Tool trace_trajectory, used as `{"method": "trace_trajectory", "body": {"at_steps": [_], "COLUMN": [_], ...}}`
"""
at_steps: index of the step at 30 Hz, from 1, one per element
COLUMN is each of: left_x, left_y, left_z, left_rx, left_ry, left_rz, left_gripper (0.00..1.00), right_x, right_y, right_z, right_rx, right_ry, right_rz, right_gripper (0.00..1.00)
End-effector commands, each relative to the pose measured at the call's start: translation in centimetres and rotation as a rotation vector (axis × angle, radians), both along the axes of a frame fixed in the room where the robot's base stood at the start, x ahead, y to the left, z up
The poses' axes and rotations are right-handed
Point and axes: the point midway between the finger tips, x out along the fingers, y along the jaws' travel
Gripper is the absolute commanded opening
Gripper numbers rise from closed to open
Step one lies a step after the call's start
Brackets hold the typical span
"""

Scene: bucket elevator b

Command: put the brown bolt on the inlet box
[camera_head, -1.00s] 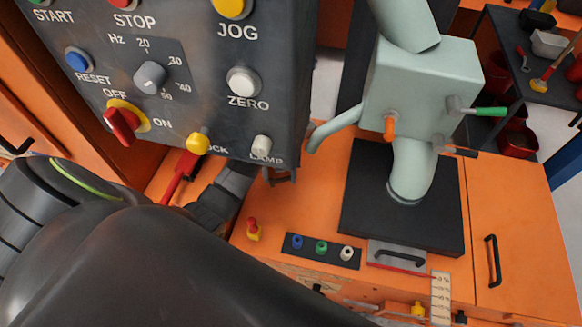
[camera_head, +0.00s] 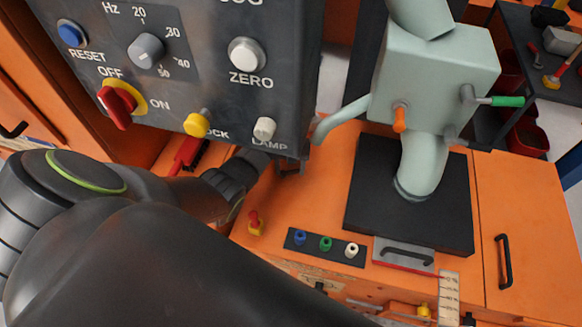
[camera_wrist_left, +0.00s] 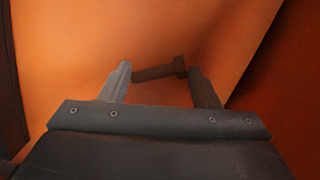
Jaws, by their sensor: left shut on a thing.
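The inlet box appears to be the pale green box (camera_head: 440,80) at the upper right in the head view. It has an orange knob on its front and a green-handled rod on its right side. My left gripper (camera_head: 290,166) is low beside the lower right corner of the control panel, left of the box and apart from it. In the left wrist view its fingers (camera_wrist_left: 160,78) are shut on a small brown bolt (camera_wrist_left: 153,73), which lies crosswise at the fingertips. In the head view the bolt is too small to tell. My right gripper is out of view.
The dark control panel (camera_head: 205,75) hangs close above my left wrist. A black plate (camera_head: 440,215) lies under the box's spout on the orange cabinet top.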

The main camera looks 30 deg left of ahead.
Motion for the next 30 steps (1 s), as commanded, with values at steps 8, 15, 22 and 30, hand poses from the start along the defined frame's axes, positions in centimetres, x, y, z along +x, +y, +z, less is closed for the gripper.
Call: {"method": "trace_trajectory", "body": {"at_steps": [8,15,22,30], "left_x": [1.1,1.1,1.1,1.1], "left_y": [0.3,0.3,0.3,0.3], "left_z": [-1.2,-1.2,-1.5,-1.4], "left_rx": [0.0,0.0,0.0,0.0], "left_ry": [0.0,-0.001,0.0,0.0], "left_rz": [-0.001,-0.001,-0.001,0.0], "left_gripper": [0.34,0.34,0.73,0.78], "right_x": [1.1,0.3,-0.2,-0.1], "right_y": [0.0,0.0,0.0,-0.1], "right_z": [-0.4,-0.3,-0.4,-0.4], "right_rx": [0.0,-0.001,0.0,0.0], "right_ry": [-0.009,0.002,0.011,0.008], "right_rz": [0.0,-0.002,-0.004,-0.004], "right_gripper": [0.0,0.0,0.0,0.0]}}
